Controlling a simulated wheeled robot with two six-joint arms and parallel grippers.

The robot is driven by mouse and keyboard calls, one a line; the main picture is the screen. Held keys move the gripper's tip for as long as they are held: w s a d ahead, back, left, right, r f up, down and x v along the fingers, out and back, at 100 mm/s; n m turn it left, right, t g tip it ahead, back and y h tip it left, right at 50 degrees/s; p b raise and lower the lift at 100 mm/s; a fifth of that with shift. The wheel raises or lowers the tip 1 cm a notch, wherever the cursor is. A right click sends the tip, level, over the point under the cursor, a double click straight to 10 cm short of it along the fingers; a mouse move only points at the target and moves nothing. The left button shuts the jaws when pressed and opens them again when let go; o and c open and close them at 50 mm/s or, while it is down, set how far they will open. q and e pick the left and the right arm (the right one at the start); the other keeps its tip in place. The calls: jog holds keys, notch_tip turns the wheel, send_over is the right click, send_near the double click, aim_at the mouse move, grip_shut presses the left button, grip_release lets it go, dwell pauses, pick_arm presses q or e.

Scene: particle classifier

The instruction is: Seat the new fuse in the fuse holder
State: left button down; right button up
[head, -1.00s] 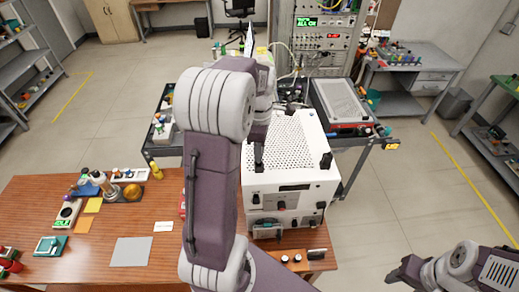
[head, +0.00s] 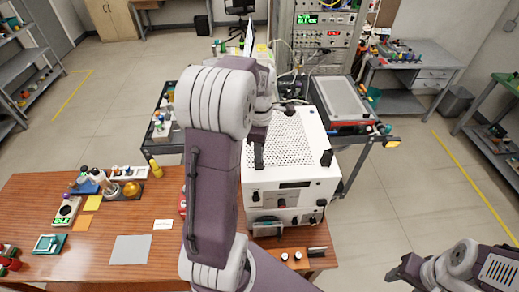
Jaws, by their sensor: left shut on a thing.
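My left arm rises through the middle of the head view and bends over the white instrument with a perforated top (head: 290,150). My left gripper (head: 289,105) is at the back edge of this instrument, small and dark, partly covered by my own wrist. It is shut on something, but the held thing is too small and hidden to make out. I cannot pick out the fuse or the fuse holder for certain. My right gripper (head: 402,271) is low at the right, away from the instrument; its jaws do not show clearly.
The instrument stands at the wooden table's (head: 90,250) right end, knobs facing front. A grey cart behind carries a flat grey-topped unit (head: 343,98). A rack (head: 318,55) stands behind. Floor at right is clear.

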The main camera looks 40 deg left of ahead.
pick_arm(q)
jog(key=shift+f+b, duration=0.8)
jog(key=shift+f, duration=0.4)
jog(key=c, duration=1.1)
grip_release()
notch_tip(320, 180, up, 9)
jog(key=shift+r+b, duration=0.1)
jog(key=shift+b, duration=0.4)
